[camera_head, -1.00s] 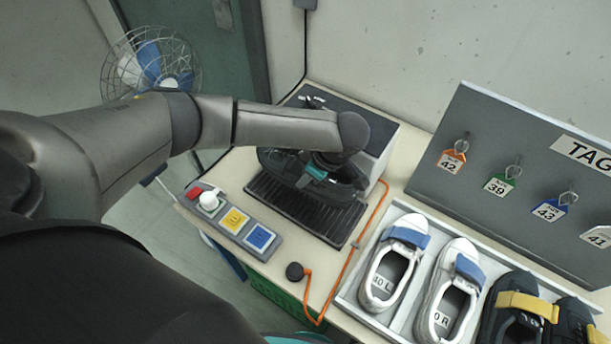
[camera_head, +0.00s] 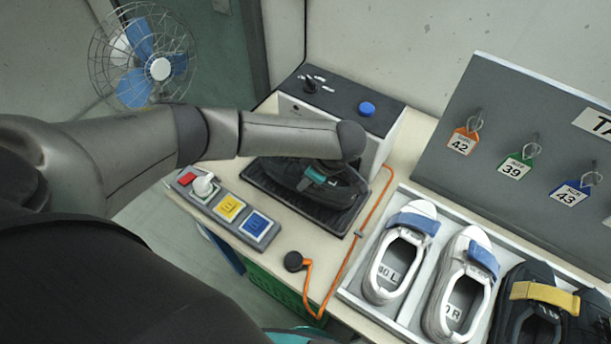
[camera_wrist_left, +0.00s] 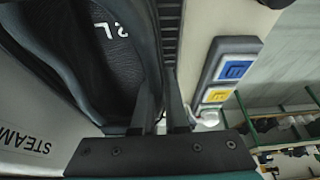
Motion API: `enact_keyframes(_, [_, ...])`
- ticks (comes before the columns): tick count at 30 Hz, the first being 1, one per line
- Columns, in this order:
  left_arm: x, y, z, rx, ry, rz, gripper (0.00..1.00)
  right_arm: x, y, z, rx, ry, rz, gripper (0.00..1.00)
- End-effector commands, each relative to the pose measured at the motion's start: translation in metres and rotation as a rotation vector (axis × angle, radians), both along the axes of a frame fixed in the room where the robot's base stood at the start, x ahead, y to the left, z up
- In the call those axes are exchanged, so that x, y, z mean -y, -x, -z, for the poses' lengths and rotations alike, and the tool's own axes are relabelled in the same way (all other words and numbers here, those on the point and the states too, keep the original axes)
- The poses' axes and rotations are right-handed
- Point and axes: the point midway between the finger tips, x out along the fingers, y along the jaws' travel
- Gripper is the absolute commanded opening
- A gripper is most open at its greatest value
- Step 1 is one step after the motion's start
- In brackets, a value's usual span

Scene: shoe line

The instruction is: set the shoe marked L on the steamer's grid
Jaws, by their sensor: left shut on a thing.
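A dark shoe (camera_head: 340,192) with a teal strap is at the steamer's grid (camera_head: 322,222), its sole low over the dark slats; I cannot tell whether it touches them. In the left wrist view the shoe (camera_wrist_left: 85,50) fills the upper left, and its insole shows a white mark ending in L. My left gripper (camera_wrist_left: 165,112) is shut on the shoe's side wall. In the head view its fingers are mostly hidden by my arm. The steamer (camera_head: 385,112) is a box with a black knob and a blue button, standing behind the grid. My right gripper is not in view.
A button panel (camera_head: 226,206) lies left of the grid. An orange cable (camera_head: 350,250) runs along its right side to a black plug (camera_head: 294,261). A tray (camera_head: 349,292) of several shoes and a tag board (camera_head: 440,150) stand right. A fan (camera_head: 142,58) is back left.

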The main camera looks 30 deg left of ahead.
Motion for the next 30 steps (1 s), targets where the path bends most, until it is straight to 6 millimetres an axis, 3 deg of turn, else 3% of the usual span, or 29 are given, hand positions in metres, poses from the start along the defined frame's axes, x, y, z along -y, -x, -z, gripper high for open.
enact_keyframes(14, [-0.0002,-0.001,0.0056,0.003,-0.001,-0.001,0.0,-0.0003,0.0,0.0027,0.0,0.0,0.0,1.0])
enact_keyframes(15, [-0.0002,-0.001,0.0056,0.003,-0.001,-0.001,0.16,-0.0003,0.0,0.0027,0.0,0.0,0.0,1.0])
enact_keyframes(23, [-0.0002,-0.0004,0.006,0.001,0.0,-0.001,0.45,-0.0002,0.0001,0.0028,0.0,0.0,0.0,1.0])
enact_keyframes(30, [-0.0001,0.0007,0.0068,-0.002,0.0,-0.001,0.46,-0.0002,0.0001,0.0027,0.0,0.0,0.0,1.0])
